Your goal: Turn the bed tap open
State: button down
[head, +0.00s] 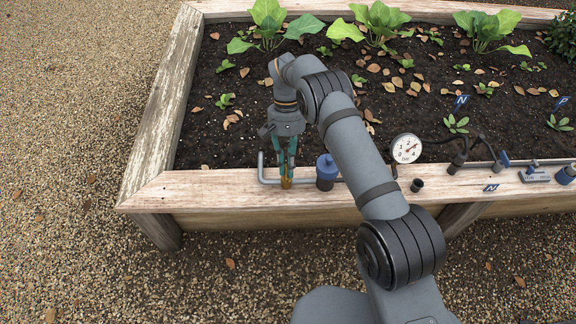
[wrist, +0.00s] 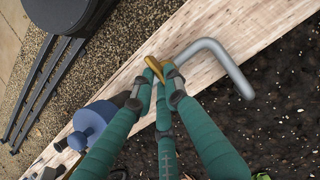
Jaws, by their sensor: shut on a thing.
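The bed tap shows as a small brass-yellow handle (head: 286,184) on the bed's near wooden rim, beside a bent grey pipe (head: 263,172). My gripper (head: 286,176) points down from above, its teal fingers shut on the yellow handle. In the wrist view, the fingertips of my gripper (wrist: 166,77) close around the yellow handle (wrist: 153,64), and the bent grey pipe (wrist: 232,70) runs off to the right. The fingers hide part of the handle and the tap's body.
A blue-capped fitting (head: 327,168) stands close to the right of my gripper. A round gauge (head: 406,148), a short black fitting (head: 417,185) and blue N and P tags are farther right. Leafy plants (head: 270,25) grow at the back of the raised bed. The gravel at left is clear.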

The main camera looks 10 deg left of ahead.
dwell(0.4)
jog(key=c, duration=1.7)
grip_release()
jog(key=shift+c, duration=0.2)
jog(key=v, duration=0.7)
jog(key=shift+r, duration=0.2)
jog(key=shift+a, duration=0.1)
jog(key=shift+f, duration=0.1)
